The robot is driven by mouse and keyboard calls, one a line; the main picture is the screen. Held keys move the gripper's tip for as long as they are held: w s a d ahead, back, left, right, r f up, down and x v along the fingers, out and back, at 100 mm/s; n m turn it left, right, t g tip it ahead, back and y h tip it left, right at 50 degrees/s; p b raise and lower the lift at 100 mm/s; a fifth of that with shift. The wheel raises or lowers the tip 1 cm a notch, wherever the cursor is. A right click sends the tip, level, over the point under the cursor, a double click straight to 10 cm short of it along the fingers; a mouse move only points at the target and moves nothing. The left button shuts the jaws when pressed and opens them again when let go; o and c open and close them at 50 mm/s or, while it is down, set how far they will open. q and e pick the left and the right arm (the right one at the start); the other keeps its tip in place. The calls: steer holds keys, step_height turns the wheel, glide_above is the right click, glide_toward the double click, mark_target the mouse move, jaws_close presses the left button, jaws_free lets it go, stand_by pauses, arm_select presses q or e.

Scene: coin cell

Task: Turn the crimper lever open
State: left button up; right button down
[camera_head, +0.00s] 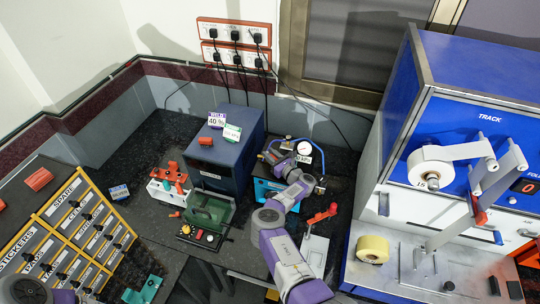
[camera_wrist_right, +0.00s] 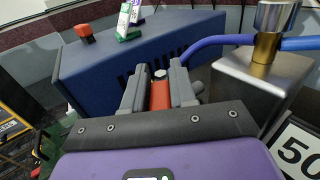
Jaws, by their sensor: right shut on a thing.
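The crimper (camera_head: 263,190) is a small blue-based press with a round pressure gauge (camera_head: 304,148) and blue hoses, right of the dark blue box. My right gripper (camera_head: 275,157) reaches over it. In the right wrist view, my right gripper (camera_wrist_right: 160,88) is shut on a red lever (camera_wrist_right: 160,96), with one grey finger on each side of it. A metal block (camera_wrist_right: 262,80) with a brass fitting and blue hose stands right of the fingers. My arm hides much of the crimper in the head view. My left gripper is out of view.
The dark blue box (camera_head: 225,155) stands close left of the right gripper, with small label cards on top. A white device with red handles (camera_head: 168,185) and a green case (camera_head: 208,213) lie left. A red-handled fixture (camera_head: 316,245) stands right. A large blue machine (camera_head: 420,90) fills the right.

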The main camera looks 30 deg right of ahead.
mark_target(271, 154)
steer(key=shift+n+y, duration=0.4)
steer(key=shift+y, duration=0.2)
steer(key=c, duration=1)
jaws_free()
step_height(271, 154, up, 10)
steer(key=shift+r, duration=0.1)
